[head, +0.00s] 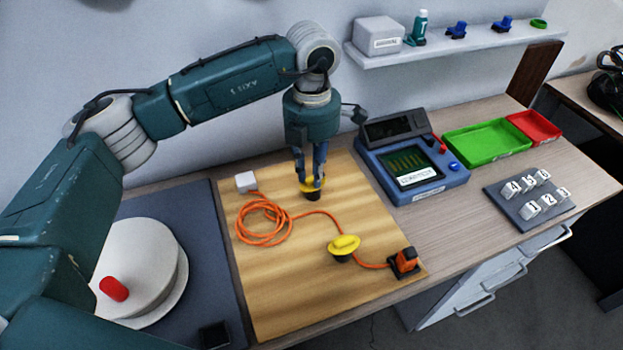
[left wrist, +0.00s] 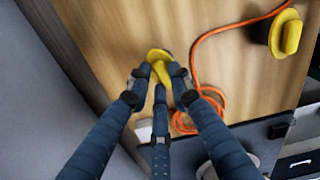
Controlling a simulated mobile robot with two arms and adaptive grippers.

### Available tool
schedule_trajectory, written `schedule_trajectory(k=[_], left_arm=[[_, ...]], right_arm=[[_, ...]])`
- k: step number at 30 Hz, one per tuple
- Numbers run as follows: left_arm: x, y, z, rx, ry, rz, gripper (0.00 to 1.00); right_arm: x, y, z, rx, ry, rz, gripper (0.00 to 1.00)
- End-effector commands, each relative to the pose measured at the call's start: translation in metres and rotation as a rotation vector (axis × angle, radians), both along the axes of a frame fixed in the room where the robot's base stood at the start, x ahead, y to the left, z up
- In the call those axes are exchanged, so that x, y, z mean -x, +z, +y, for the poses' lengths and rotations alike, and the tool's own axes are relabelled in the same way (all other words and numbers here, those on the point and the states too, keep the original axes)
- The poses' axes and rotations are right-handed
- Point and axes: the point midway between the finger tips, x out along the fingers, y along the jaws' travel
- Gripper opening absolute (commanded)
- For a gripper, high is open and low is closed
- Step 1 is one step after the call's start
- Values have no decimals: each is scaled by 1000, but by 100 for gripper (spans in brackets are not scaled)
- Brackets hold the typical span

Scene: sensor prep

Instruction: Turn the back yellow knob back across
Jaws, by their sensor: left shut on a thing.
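The back yellow knob (head: 308,187) stands on a wooden board (head: 290,294), on a dark base. My left gripper (head: 309,182) points straight down over it, its fingers around the knob's raised grip. In the left wrist view the yellow knob (left wrist: 160,62) sits between the fingertips of my left gripper (left wrist: 159,76), which are shut on it. The fingers hide part of the knob. The front yellow knob (head: 343,245) stands free nearer the board's front edge, and also shows in the left wrist view (left wrist: 288,34). My right gripper is in neither view.
An orange cable (head: 262,222) lies coiled on the board, running from a white box (head: 246,181) to an orange plug (head: 406,259). A blue device (head: 412,170) stands right of the board. A white round container (head: 140,265) with a red handle is at the left.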

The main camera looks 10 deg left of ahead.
Motion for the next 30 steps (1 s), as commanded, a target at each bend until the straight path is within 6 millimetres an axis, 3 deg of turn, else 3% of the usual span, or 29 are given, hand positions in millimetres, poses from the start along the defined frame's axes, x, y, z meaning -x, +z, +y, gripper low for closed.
schedule_trajectory(k=[9, 30], left_arm=[[-2, 0, -1, 0, -177, -3, 0], [-2, 2, -1, -1, -245, -5, 0]], right_arm=[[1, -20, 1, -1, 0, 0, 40], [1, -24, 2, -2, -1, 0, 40]])
